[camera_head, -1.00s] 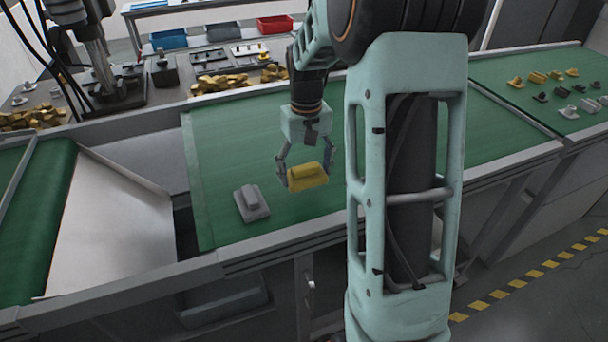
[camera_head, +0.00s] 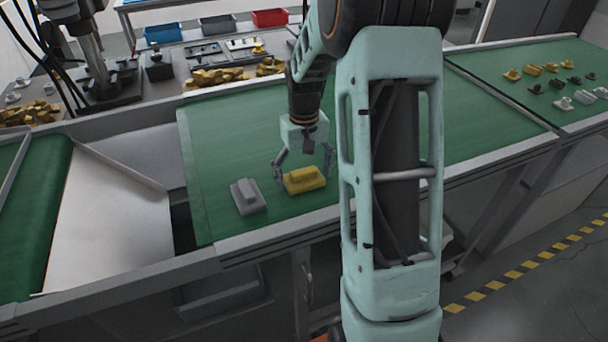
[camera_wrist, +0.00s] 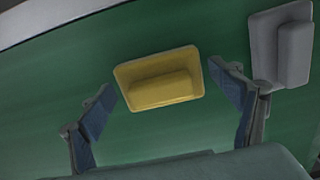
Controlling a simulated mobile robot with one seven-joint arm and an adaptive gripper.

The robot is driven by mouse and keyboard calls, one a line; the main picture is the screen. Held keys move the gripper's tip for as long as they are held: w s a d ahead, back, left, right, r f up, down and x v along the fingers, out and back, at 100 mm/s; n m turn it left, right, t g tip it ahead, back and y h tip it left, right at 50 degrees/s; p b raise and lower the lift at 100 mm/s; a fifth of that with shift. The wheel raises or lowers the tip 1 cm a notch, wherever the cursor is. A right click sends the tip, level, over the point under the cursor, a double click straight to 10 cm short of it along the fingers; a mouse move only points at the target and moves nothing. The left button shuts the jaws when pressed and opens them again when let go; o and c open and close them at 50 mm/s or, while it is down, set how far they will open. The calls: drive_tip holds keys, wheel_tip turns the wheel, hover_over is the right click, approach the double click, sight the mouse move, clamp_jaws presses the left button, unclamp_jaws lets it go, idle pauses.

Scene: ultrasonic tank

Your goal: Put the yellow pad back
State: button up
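The yellow pad (camera_head: 304,180) lies flat on the green belt (camera_head: 225,140), with its raised block facing up. My gripper (camera_head: 303,177) is open above the belt, with one finger on each side of the pad. In the wrist view, the yellow pad (camera_wrist: 160,79) shows between and just beyond the fingertips (camera_wrist: 163,85), with a gap on both sides. A grey pad (camera_head: 248,197) of like shape lies on the belt just left of the yellow one. This grey pad (camera_wrist: 284,45) is at the upper right in the wrist view, close to one finger.
A pale metal chute (camera_head: 110,225) lies to the left, past the belt's end. Several small yellow, dark and grey parts lie on the belt at the far right. Blue (camera_head: 163,34) and red (camera_head: 270,18) bins stand behind. The belt around the two pads is clear.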

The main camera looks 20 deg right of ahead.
sight(304, 172)
drive_tip(key=shift+r, duration=0.1)
wheel_tip(304, 172, up, 12)
idle(0.6)
idle(0.4)
